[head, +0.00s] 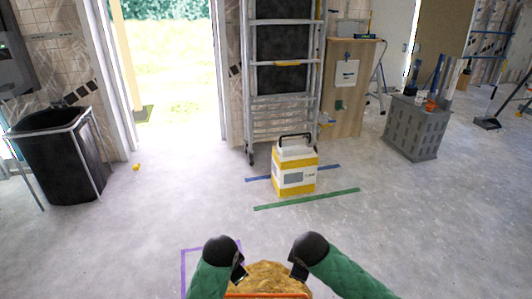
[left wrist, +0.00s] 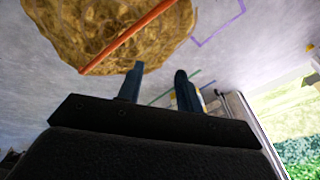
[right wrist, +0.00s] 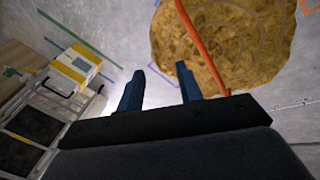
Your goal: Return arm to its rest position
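Both my green-sleeved arms come in from the bottom of the head view. My left gripper (head: 238,274) and right gripper (head: 297,270) hang on either side of a brown, fibrous round bundle (head: 268,276) with an orange strap across it. In the left wrist view the fingers of my left gripper (left wrist: 158,84) are apart with nothing between them, and the bundle (left wrist: 110,35) lies beyond. In the right wrist view the fingers of my right gripper (right wrist: 160,84) are also apart and empty, with the bundle (right wrist: 250,45) beyond. The head view hides most of the bundle's lower part.
A yellow-and-white box (head: 295,174) with a handle stands on the floor between blue and green tape lines. A ladder frame (head: 246,100) stands behind it. A black bin (head: 62,155) is at left, a grey crate (head: 415,128) at right. Floor between is mostly clear.

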